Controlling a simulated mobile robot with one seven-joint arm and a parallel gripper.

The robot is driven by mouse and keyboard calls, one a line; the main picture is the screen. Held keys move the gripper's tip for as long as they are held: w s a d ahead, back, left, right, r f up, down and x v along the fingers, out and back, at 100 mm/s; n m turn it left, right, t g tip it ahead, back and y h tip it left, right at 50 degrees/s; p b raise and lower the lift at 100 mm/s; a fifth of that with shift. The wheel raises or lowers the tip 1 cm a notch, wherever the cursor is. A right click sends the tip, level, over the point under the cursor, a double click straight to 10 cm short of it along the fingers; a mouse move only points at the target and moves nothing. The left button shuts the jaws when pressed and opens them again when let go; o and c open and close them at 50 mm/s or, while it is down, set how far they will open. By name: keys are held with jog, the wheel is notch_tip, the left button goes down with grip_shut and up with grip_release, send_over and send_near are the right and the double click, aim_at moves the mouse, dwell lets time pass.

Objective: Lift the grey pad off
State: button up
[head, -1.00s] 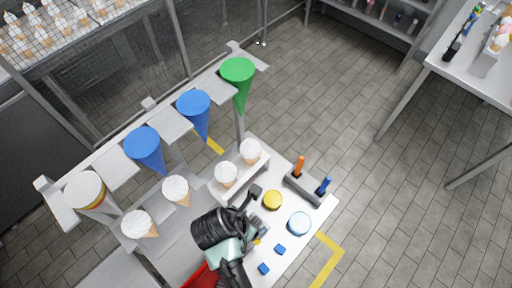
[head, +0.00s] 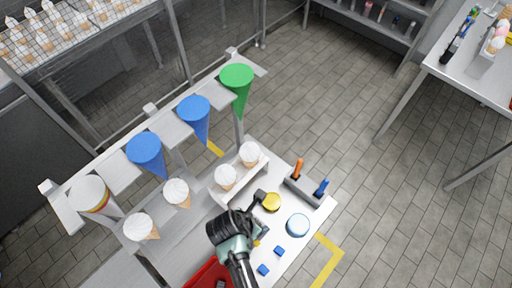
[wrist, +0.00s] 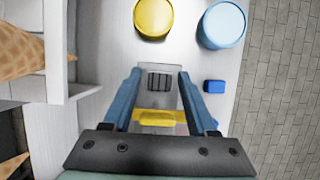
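A small dark grey ribbed pad (wrist: 160,81) shows in the wrist view, between my two blue-grey fingers, on a lighter grey patch. A yellow bar (wrist: 154,117) lies just below it in the picture, nearer my palm. My gripper (wrist: 155,76) is open, one finger on each side of the pad, with visible gaps. I cannot tell how high the fingertips are above it. In the head view my gripper (head: 264,229) is over the white worktop (head: 283,222), and my wrist hides most of the pad there.
A yellow round tub (head: 271,202) and a light blue one (head: 298,225) stand close by. Small blue blocks (head: 279,251) lie at the front. A holder (head: 304,189) with orange and blue handles stands right. A red bin (head: 208,274), white-topped cones and a cone rack are left.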

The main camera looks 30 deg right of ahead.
grip_shut()
jog(key=shift+r, duration=0.1)
notch_tip(320, 180, up, 15)
jog(key=p, duration=0.5)
dwell(1.4)
dwell(0.5)
